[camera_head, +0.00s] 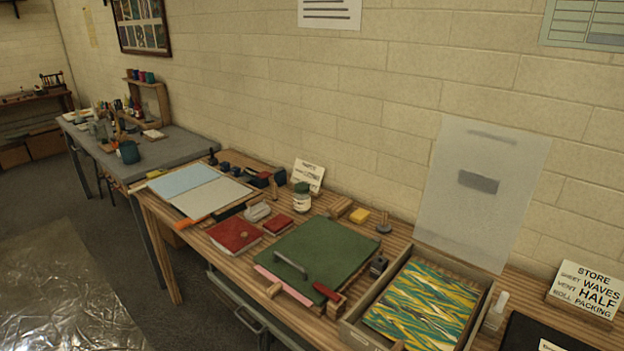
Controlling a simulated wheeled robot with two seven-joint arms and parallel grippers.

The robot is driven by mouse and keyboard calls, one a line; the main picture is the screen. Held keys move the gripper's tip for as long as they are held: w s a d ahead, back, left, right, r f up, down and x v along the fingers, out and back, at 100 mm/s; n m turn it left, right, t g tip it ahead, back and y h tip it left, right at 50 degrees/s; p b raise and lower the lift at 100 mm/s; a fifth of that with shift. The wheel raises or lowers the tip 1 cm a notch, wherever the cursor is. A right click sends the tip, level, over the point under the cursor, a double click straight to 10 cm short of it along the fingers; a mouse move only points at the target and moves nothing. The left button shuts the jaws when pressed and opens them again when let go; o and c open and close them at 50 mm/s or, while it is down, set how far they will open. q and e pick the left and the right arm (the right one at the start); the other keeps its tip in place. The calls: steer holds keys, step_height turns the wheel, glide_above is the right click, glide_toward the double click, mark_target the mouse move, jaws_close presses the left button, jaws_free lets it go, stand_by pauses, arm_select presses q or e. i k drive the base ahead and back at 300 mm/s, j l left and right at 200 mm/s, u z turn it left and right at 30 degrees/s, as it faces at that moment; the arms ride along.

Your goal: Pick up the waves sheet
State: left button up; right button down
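A marbled sheet with wavy green, yellow, blue and white streaks (420,305) lies flat in a shallow wooden-sided tray (486,306) at the right front of the wooden table. Its pattern fits the waves sheet, but I see no label on it. The tray's walls stand around the sheet. Neither my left gripper nor my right gripper is in view.
Left of the tray lies a green board (325,250) with a handle, with a red-handled tool (327,291) at its front. A translucent sheet (480,190) stands behind the tray. A sign (587,290) and a black item (540,335) are to the right.

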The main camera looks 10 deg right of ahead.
mark_target(426, 309)
steer(key=z, duration=1.25)
